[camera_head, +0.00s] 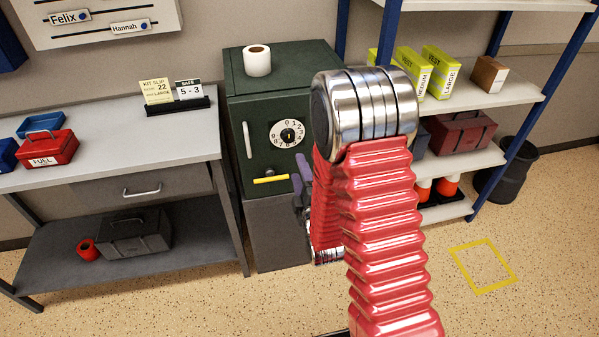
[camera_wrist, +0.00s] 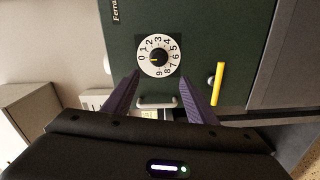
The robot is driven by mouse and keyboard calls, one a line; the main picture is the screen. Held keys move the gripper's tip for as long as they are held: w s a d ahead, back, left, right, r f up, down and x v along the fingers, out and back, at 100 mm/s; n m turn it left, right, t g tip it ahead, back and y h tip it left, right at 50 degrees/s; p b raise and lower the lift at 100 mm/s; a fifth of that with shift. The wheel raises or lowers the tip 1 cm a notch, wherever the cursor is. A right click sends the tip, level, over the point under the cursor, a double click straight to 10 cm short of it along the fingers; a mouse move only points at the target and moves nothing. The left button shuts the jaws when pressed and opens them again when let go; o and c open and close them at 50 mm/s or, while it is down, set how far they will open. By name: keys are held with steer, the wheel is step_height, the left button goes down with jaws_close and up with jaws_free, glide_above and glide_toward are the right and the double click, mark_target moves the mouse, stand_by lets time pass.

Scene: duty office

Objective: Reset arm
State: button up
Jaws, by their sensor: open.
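My arm, red bellows with a chrome joint, rises through the middle of the head view. My gripper (camera_head: 301,185) shows partly behind it, its purple fingers in front of the safe's right side. In the wrist view my gripper (camera_wrist: 159,98) is open, with its two purple fingers apart and nothing between them. The dark green safe (camera_head: 262,105) stands shut on a grey base. Its white numbered dial (camera_head: 287,133) and yellow handle (camera_head: 271,179) are in view. The wrist view shows the dial (camera_wrist: 159,56) beyond the fingertips and the yellow handle (camera_wrist: 217,83) to their right.
A workbench (camera_head: 100,140) with red and blue boxes and a card stand (camera_head: 178,104) is at left. A blue-posted shelf (camera_head: 480,99) with yellow vest boxes is at right. A yellow square outline (camera_head: 483,266) marks open floor. A white roll (camera_head: 257,60) sits on the safe.

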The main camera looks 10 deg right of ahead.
stand_by(0.3)
steer(key=s+f+m+g, duration=0.3)
steer(key=f+m+g, duration=0.25)
steer(key=f, duration=0.65)
steer(key=s+m+g, duration=0.4)
steer(key=s+g, duration=0.1)
steer(key=s, duration=0.1)
steer(key=s+r+m+g, duration=0.1)
steer(key=s+r+m, duration=0.2)
steer(key=s+r, duration=0.7)
steer(key=s+r+m+g, duration=0.1)
steer(key=s+r+m, duration=0.2)
steer(key=s+r, duration=0.8)
step_height(320, 180, up, 8)
steer(key=shift+s+d+r, duration=0.15)
steer(key=shift+m, duration=0.25)
